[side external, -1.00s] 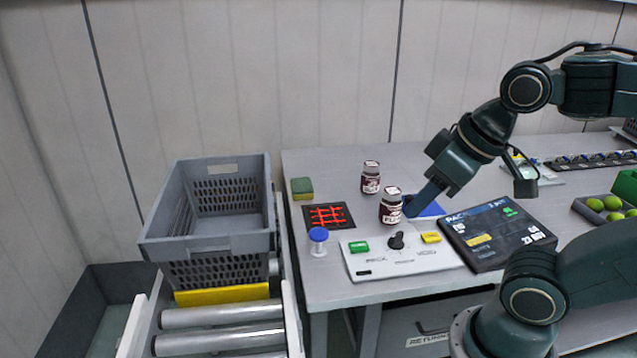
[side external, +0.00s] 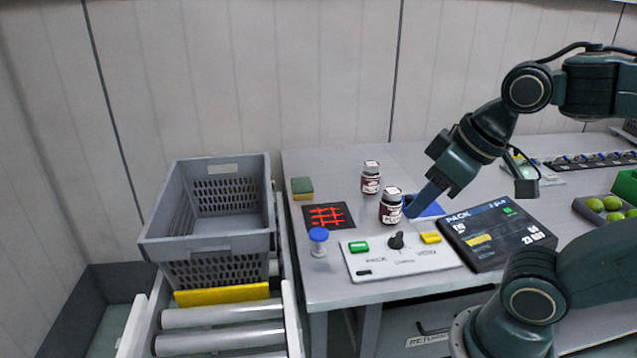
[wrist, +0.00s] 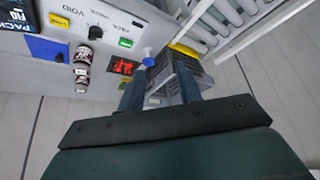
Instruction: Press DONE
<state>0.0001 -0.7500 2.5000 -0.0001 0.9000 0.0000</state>
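No label that I can read says DONE. A white control panel (side external: 385,272) at the table's front has a green button (side external: 358,246), a black knob (side external: 397,241) and a yellow button (side external: 430,238); the wrist view shows VOID beside the yellow button (wrist: 59,20) and PACK near the green button (wrist: 125,43). A dark screen (side external: 497,236) headed PACK has a yellow patch and a green mark. My gripper (side external: 409,212) is behind the panel, close to a dark bottle (side external: 391,208). In the wrist view its fingers (wrist: 161,85) are apart, with nothing held between them.
Another bottle (side external: 371,178), a green-yellow sponge (side external: 302,188), a red-lit dark pad (side external: 328,216) and a blue-topped item (side external: 318,240) stand nearby. A grey crate (side external: 210,245) sits on rollers at left. A tray with green balls (side external: 597,207) is at right.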

